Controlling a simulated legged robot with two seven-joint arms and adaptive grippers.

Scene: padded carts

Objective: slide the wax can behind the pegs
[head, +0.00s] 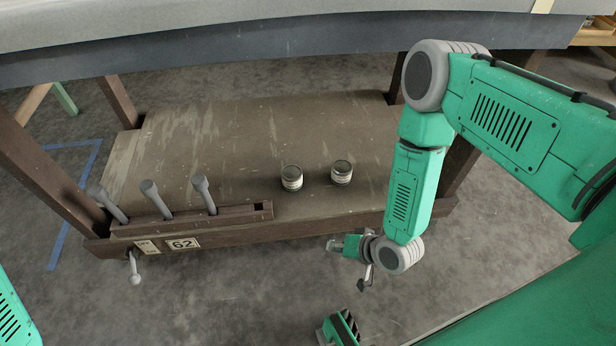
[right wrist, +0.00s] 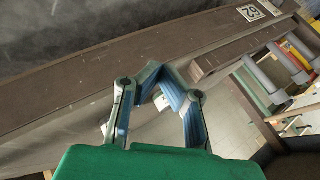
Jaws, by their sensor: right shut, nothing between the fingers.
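Two small cans with dark tops and pale labels stand upright on the cart's lower padded shelf: a left can (head: 291,178) and a right can (head: 342,173). I cannot tell which one is the wax can. Grey pegs, a left (head: 112,205), a middle (head: 155,199) and a right one (head: 203,194), stand in a rail along the shelf's front left. Both cans are right of the pegs. My right gripper (head: 333,245) is just in front of the shelf edge, below the cans in the picture. Its fingers meet, empty, in the right wrist view (right wrist: 155,70). My left gripper is not visible.
The brown shelf (head: 230,130) is clear behind the pegs and cans. The dark peg rail (head: 235,215) ends left of the cans. The cart's upper deck (head: 250,50) overhangs the back. A number 62 plate (head: 183,244) is on the front edge.

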